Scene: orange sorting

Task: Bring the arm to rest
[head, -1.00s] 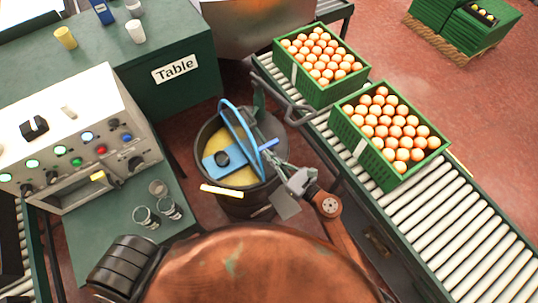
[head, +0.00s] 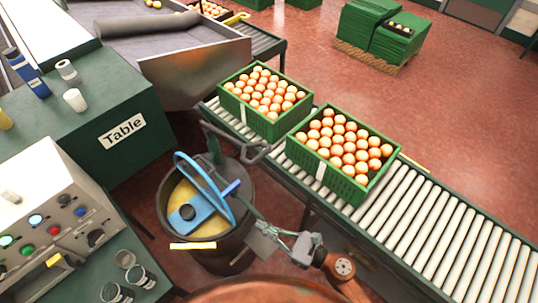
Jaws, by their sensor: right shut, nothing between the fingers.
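My right gripper (head: 266,234) is in the head view at lower centre, its arm coming up from the bottom edge with an orange joint. It is shut and empty, and appears beside the right rim of a dark round bin (head: 222,252). Whether it touches the bin I cannot tell. A blue object with a hoop-like handle (head: 193,212) sits in the bin on a yellowish surface. My left gripper is not in view.
Two green crates (head: 357,192) (head: 262,125) of oranges stand on a roller conveyor (head: 440,230) to the right. A green table (head: 95,125) with cups and a control box (head: 45,205) are at left. Stacked green crates (head: 375,32) stand on a pallet behind. Red floor is open at upper right.

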